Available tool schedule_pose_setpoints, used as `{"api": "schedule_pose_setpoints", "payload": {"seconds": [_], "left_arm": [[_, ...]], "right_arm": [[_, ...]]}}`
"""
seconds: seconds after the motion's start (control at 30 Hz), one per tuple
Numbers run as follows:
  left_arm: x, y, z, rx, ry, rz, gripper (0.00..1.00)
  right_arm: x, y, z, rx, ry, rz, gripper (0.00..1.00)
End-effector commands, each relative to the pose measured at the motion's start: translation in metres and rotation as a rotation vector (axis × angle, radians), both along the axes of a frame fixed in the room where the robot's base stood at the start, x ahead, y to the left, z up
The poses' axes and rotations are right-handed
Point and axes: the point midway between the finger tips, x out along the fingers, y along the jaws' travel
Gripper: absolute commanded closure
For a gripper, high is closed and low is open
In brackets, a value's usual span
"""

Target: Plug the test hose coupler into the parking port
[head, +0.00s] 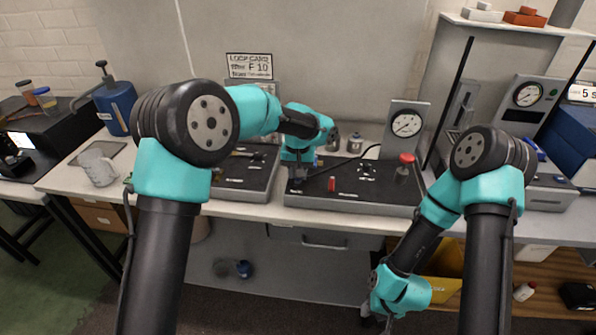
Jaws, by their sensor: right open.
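A dark test hose (345,161) runs from beside the gauge block (405,125) down left toward my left gripper (297,184). The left gripper points down at the left end of the right-hand dark panel (350,197). Its fingers are small and dark, so I cannot tell whether they are shut on the hose coupler. The coupler and the parking port cannot be made out. A small red upright part (332,184) stands on the panel just right of the gripper. My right gripper (374,321) is open, low in front of the bench, away from the panel.
Another dark panel (240,180) lies to the left, partly behind my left arm. A clear jug (97,167) and blue pump can (115,106) stand far left. The bench's front strip (330,220) is clear.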

Motion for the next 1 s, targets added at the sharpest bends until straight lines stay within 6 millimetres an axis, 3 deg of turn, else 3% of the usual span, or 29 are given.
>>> {"api": "schedule_pose_setpoints", "payload": {"seconds": [0.17, 0.2, 0.5, 0.8, 1.0], "left_arm": [[0.000, 0.000, -0.003, 0.000, 0.000, 0.000, 1.00], [0.000, 0.000, -0.003, 0.000, 0.000, 0.000, 0.68], [0.000, 0.000, -0.003, 0.000, 0.000, 0.000, 0.40], [0.000, 0.000, -0.001, 0.000, 0.000, 0.000, 0.40], [0.000, -0.001, 0.015, 0.000, -0.002, -0.001, 0.40]], "right_arm": [[0.000, 0.000, 0.000, 0.000, 0.000, 0.000, 0.57], [0.000, 0.000, 0.000, 0.000, 0.000, 0.000, 0.57], [0.000, 0.000, 0.000, 0.000, 0.000, 0.000, 0.57], [0.000, 0.000, 0.000, 0.000, 0.000, 0.000, 0.57], [0.000, 0.000, 0.000, 0.000, 0.000, 0.000, 0.57]]}}
